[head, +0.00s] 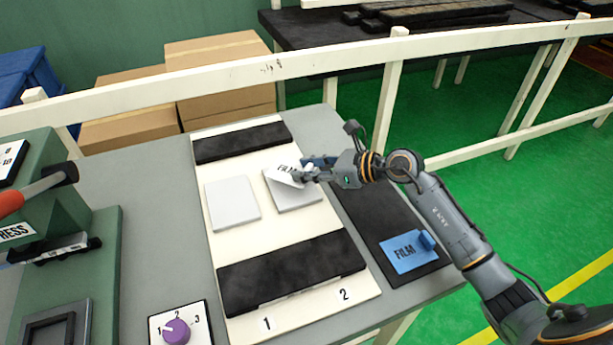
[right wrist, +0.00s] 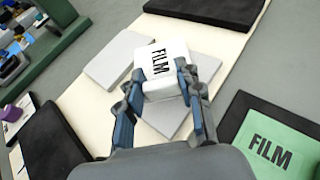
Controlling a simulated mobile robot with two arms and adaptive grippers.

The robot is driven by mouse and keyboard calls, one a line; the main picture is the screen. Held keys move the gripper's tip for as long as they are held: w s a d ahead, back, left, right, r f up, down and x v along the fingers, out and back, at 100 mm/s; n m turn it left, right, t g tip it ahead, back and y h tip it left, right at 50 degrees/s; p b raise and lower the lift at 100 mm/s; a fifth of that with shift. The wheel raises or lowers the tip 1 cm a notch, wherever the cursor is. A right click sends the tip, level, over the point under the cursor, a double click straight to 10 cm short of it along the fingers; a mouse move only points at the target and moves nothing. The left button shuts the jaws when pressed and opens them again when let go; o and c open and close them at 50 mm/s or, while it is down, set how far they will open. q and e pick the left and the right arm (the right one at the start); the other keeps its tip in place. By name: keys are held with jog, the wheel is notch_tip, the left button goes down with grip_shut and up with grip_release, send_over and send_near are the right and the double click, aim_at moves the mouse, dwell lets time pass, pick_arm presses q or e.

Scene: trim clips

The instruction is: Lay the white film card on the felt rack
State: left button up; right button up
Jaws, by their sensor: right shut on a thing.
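The white film card (head: 284,175) is in my right gripper (head: 303,176), tilted over the right pale pad (head: 297,203). In the right wrist view, my right gripper (right wrist: 160,86) is shut on the card (right wrist: 161,58), with "FILM" facing up. The black felt rack (head: 367,214) lies along the table's right side, right of the cream board. A blue film card (head: 405,252) lies on its near end. In the right wrist view, a green film card (right wrist: 266,145) lies on the rack (right wrist: 236,107); I cannot make it out in the head view. My left gripper is not in view.
The cream board (head: 268,235) bears a second pale pad (head: 232,202) and two black foam strips, far (head: 242,142) and near (head: 291,272). A green press (head: 45,190) and a purple dial (head: 177,331) stand left. A white railing (head: 330,57) runs behind the table.

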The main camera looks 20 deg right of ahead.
aim_at(307, 187)
jog(key=f, duration=0.2)
jog(key=f+p, duration=0.1)
jog(key=shift+w+a, duration=0.1)
jog(key=shift+w, duration=0.15)
jog(key=shift+f, duration=0.3)
jog(key=shift+f, duration=0.25)
jog(key=o, duration=0.9)
jog(key=shift+r, duration=0.15)
